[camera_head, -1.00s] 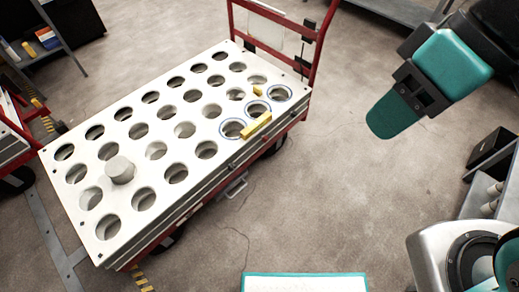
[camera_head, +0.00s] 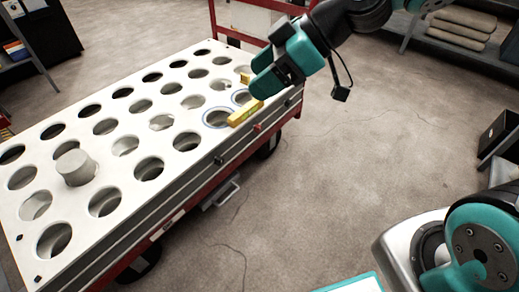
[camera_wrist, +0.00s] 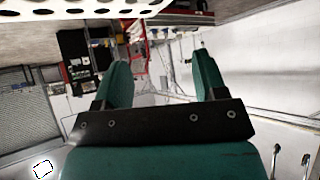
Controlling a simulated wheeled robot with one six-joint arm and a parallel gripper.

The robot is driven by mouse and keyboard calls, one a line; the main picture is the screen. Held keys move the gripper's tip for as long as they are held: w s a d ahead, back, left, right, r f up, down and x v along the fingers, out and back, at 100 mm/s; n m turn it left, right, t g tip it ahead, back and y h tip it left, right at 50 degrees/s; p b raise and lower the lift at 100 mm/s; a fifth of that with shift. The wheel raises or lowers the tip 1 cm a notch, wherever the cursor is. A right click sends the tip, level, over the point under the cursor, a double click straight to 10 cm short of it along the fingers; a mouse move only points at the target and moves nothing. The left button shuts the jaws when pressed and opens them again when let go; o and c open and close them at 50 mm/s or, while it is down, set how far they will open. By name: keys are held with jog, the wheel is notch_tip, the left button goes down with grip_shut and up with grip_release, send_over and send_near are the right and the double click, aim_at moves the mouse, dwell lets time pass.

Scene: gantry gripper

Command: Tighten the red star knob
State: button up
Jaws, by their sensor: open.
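A small red knob (camera_head: 257,127) shows on the long side edge of the white perforated plate, below the yellow bar. It is too small to make out a star shape or how tight it is. My gripper (camera_head: 258,78) is above the far right part of the plate, up and apart from the knob. In the wrist view the two green fingers (camera_wrist: 162,78) stand apart with nothing between them. The knob cannot be made out in the wrist view.
The white plate (camera_head: 100,148) lies on a red cart, with a grey cylinder (camera_head: 75,168) standing on it. A yellow bar (camera_head: 245,113) lies near the plate's right edge. Dark knobs (camera_head: 218,160) sit along the same side. The floor right of the cart is clear.

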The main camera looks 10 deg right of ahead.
jog(key=w+d+f+n+t+y+b, duration=0.15)
jog(key=w+f+b, duration=0.25)
jog(key=f+b, duration=0.4)
jog(key=w+d+f+n+t+y+b, duration=0.1)
jog(key=w+d+f+t+b, duration=0.15)
jog(key=w+f+b, duration=0.55)
jog(key=w+d+f+n+t+y+b, duration=0.15)
jog(key=f+b, duration=0.35)
jog(key=f, duration=0.6)
jog(key=w+d+f+t+h+b, duration=0.1)
jog(key=w+d+f+t+b, duration=0.2)
jog(key=d+f+b, duration=0.45)
jog(key=w+d+f+t+h+b, duration=0.25)
jog(key=d+f+t+b, duration=0.2)
jog(key=f+b, duration=0.55)
jog(key=p, duration=1.6)
send_near(260, 130)
jog(key=shift+g+y, duration=0.25)
jog(key=shift+g, duration=0.05)
jog(key=b+x, duration=0.5)
jog(key=x, duration=0.4)
jog(key=shift+w+b, duration=0.3)
jog(key=shift+b, duration=0.05)
jog(key=shift+w+a+r, duration=0.15)
jog(key=shift+w+a, duration=0.05)
jog(key=shift+w, duration=0.25)
